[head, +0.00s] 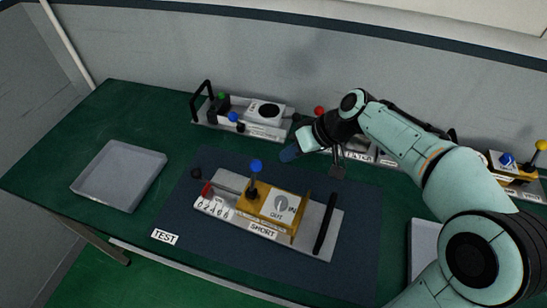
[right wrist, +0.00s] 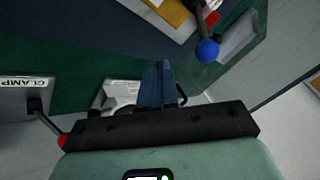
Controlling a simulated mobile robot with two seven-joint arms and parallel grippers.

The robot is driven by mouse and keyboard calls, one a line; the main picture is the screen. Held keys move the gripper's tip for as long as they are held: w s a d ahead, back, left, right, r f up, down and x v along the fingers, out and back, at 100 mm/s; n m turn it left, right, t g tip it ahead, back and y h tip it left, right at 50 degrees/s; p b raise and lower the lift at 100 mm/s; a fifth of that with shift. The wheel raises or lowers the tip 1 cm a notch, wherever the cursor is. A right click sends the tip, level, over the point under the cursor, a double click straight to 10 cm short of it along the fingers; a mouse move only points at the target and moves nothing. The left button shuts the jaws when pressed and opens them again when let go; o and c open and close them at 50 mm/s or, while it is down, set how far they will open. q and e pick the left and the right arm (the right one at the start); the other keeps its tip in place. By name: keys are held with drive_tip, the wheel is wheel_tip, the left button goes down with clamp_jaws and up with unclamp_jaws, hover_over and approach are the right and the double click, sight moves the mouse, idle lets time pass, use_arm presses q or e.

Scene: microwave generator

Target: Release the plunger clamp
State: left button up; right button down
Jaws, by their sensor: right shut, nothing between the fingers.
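The fixture behind my right arm shows a red knob (head: 319,110) in the head view. My arm hides most of it, and its label is hard to read there. In the right wrist view a plate with a label ending in CLAMP (right wrist: 27,84) is at the left edge. A black lever with a red ball (right wrist: 62,141) stands beside it, partly behind the gripper body. My left gripper is out of view.
A fixture labelled SHORT (head: 263,229) with a blue-knobbed lever (head: 256,166) is on the dark blue mat (head: 345,275). A fixture with a black handle (head: 203,98) stands behind. A grey tray (head: 120,175) is at left. Another fixture (head: 515,180) is at right.

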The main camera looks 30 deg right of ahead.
sight(254, 176)
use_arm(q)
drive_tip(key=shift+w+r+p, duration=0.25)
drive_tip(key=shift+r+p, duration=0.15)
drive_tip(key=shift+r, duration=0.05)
use_arm(e)
drive_tip(key=shift+w+a+f, duration=0.1)
drive_tip(key=shift+w+a, duration=0.15)
drive_tip(key=shift+a, duration=0.8)
drive_tip(key=shift+w+a, duration=0.25)
drive_tip(key=shift+a, duration=0.8)
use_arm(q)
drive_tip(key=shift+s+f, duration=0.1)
